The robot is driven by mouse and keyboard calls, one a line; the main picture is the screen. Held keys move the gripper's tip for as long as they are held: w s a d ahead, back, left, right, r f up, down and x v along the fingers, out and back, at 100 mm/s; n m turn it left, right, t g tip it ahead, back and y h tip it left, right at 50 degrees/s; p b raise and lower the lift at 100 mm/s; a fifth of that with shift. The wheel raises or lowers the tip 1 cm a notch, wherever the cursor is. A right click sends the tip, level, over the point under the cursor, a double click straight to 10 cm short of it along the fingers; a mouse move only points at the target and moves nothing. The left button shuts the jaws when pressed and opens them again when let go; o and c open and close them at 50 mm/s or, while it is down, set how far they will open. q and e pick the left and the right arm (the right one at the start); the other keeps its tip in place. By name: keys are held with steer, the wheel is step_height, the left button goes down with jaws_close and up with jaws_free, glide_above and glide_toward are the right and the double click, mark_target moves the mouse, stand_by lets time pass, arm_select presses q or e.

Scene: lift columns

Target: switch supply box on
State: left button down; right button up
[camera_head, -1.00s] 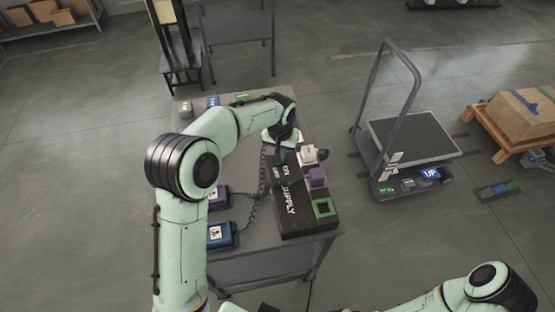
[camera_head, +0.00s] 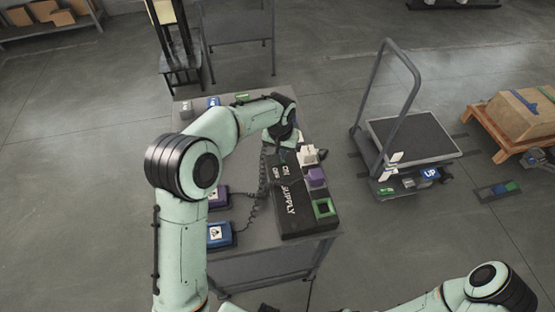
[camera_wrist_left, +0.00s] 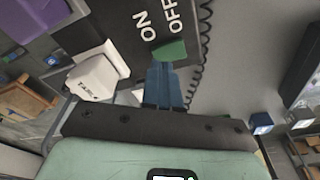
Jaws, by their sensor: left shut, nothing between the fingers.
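The supply box (camera_head: 292,212) is a long black box with white SUPPLY lettering, lying on the grey table. Its ON and OFF labels (camera_head: 280,171) show near its far end. In the left wrist view the box face (camera_wrist_left: 112,20) carries the ON and OFF words and a green switch piece (camera_wrist_left: 171,50), nearer the OFF word. My left gripper (camera_head: 281,150) is over the far end of the box. Its blue fingers (camera_wrist_left: 166,66) are shut and empty, with their tips at the green piece; I cannot tell whether they touch.
White (camera_head: 309,155) and purple (camera_head: 316,178) plugs and a green-framed socket (camera_head: 324,208) line the box's right side. Coiled cords run to blue (camera_head: 221,235) and purple units on the left. A grey cart (camera_head: 412,138) stands to the right, with free floor between.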

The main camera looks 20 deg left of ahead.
arm_select(q)
steer(key=shift+f+b, duration=0.4)
steer(key=shift+f, duration=0.55)
arm_select(e)
steer(key=shift+s+f, duration=0.35)
steer(key=shift+f, duration=0.2)
steer(key=shift+r, duration=0.1)
stand_by(0.3)
arm_select(q)
steer(key=shift+r+p, duration=1.65)
steer(key=shift+r, duration=1.9)
arm_select(e)
steer(key=w+r, duration=0.1)
steer(key=r, duration=0.1)
steer(key=w+r, duration=0.2)
steer(key=shift+w, duration=0.25)
steer(key=shift+s, duration=0.1)
